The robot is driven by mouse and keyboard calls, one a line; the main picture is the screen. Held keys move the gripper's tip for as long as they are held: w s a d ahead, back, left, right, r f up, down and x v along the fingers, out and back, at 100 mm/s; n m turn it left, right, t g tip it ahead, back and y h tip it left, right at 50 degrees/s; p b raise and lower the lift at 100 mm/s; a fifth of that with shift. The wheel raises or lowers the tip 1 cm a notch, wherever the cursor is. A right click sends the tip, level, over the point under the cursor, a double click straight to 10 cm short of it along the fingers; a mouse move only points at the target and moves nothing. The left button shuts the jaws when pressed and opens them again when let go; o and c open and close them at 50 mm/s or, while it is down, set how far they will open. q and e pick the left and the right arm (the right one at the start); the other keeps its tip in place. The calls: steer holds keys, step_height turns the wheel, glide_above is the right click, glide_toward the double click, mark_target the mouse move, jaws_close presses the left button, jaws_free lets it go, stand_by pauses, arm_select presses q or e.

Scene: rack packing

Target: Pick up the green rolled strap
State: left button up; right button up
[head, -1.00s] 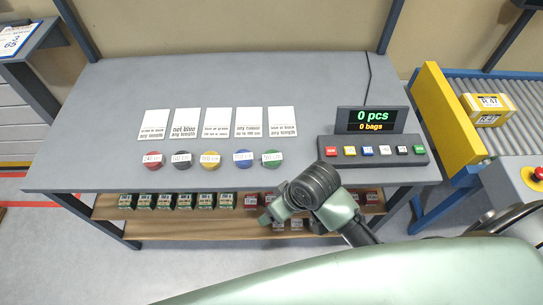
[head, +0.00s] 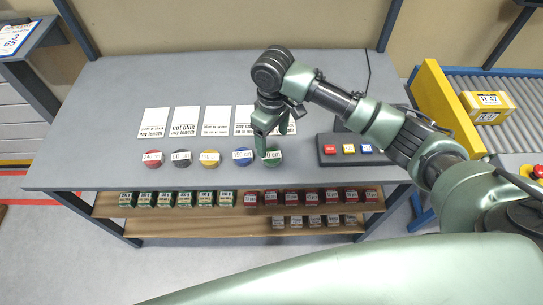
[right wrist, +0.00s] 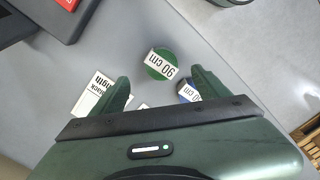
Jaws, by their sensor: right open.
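The green rolled strap (head: 273,164) lies on the grey table at the right end of a row of rolled straps. My left gripper is not in view.
The blue rolled strap (head: 243,164) lies close to the left of the green one, then yellow (head: 210,160), black and red ones. A button console (head: 350,150) is to the right. Small boxes fill the shelf below.

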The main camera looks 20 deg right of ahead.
mark_target(271, 155)
step_height(271, 155, down, 7)
steer(key=shift+a+f+p, duration=0.15)
steer(key=shift+f+p, duration=0.05)
steer(key=shift+p, duration=0.5)
steer(key=c, duration=1.5)
